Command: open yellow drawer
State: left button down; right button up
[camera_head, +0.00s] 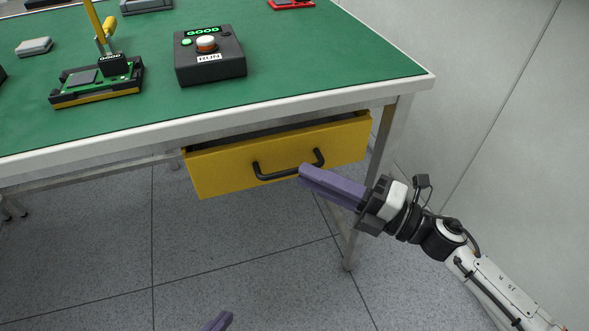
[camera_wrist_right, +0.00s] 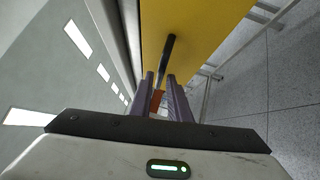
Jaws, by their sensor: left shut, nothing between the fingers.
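The yellow drawer (camera_head: 225,172) hangs under the right part of the table and stands slightly open; a dark strip of its inside shows above the front. Its black bar handle (camera_head: 272,176) is on the front. My right gripper (camera_head: 302,172) reaches in from the right, its purple fingertips at the right part of the handle and hiding some of it. In the right wrist view the handle (camera_wrist_right: 169,48) runs down between the two close fingers (camera_wrist_right: 161,76); whether they press on it is unclear. My left gripper (camera_head: 218,321) shows only purple fingertips at the bottom edge, shut and empty.
The green table top (camera_head: 300,70) with a white edge carries a black control box (camera_head: 210,62), a circuit board fixture (camera_head: 97,82) and a red device (camera_head: 290,4). A metal table leg (camera_head: 388,135) stands right of the drawer. The floor before the drawer is clear.

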aim_at(295, 170)
jog(key=shift+x, duration=2.15)
grip_shut()
